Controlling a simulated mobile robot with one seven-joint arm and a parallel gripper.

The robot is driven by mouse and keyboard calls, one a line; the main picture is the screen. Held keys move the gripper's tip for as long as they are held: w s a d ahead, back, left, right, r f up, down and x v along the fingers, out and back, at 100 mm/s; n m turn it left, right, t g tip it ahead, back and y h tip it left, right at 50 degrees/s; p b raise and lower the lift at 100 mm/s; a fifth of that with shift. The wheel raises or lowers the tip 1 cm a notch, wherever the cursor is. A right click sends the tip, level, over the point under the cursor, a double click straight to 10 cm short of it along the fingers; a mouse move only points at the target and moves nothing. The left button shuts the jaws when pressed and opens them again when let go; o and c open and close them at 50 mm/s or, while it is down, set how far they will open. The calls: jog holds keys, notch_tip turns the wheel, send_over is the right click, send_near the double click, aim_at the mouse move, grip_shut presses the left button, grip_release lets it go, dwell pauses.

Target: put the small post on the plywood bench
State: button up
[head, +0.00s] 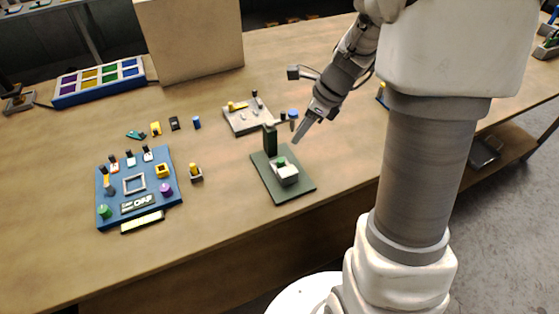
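The plywood bench (235,228) is the broad brown top across the view. Which thing is the small post is not certain. A small blue cylinder (197,122) and a small yellow post on a dark base (195,172) stand on the bench. A dark green plate (300,191) carries a tall dark upright block (270,139) and a light grey block (287,174) with a green top. My gripper (297,139) points down-left just right of the upright block, seen nearly edge-on. Its fingers' opening and anything between them cannot be made out.
A blue panel (127,188) with knobs and switches lies at left. A grey plate (243,124) with small parts lies behind the green plate. A blue tray (75,98) of coloured compartments and a large tan box (190,40) stand farther back. The front middle of the bench is clear.

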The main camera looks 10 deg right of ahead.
aim_at(281, 160)
jog(key=b+x, duration=0.2)
jog(key=x, duration=1)
jog(key=shift+s+d+f, duration=0.1)
jog(key=shift+f, duration=0.05)
grip_shut()
